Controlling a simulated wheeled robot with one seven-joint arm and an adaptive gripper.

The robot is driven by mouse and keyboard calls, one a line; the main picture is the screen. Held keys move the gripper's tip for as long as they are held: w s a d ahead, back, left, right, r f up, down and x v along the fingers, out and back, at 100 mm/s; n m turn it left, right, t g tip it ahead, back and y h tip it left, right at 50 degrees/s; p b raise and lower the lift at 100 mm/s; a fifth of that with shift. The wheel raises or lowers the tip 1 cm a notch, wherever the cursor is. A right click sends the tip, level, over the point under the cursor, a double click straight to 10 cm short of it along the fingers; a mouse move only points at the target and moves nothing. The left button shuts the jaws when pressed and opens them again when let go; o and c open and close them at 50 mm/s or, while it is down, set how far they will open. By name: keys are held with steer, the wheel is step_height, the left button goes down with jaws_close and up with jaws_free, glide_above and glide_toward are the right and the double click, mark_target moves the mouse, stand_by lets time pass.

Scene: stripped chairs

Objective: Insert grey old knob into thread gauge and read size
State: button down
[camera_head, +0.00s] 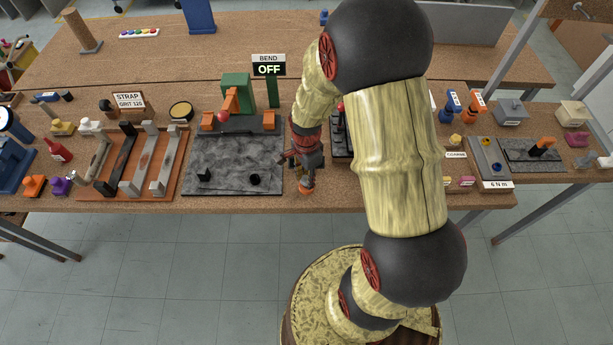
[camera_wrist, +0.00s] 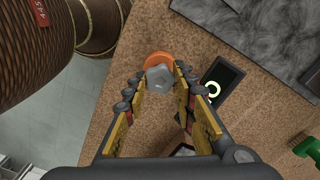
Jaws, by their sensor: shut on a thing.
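My gripper (camera_head: 307,182) is low over the front edge of the bench, just right of the grey slab. In the wrist view its two fingers (camera_wrist: 161,83) are shut on the grey knob (camera_wrist: 159,79), a lobed grey piece. An orange round part (camera_wrist: 157,58) shows right behind the knob, and I cannot tell whether the two touch. In the head view my gripper and arm hide most of this spot.
The grey slab (camera_head: 232,165) with the BEND OFF sign (camera_head: 268,65) behind it is left of my gripper. An orange tray (camera_head: 85,190) with bars is farther left. A green piece (camera_wrist: 307,148) lies at the right in the wrist view. My arm covers the bench's middle right.

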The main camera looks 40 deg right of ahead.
steer(key=shift+f+b, duration=0.3)
steer(key=shift+f, duration=0.2)
steer(key=c, duration=1.4)
jaws_free()
step_height(320, 180, up, 12)
steer(key=shift+f, duration=0.1)
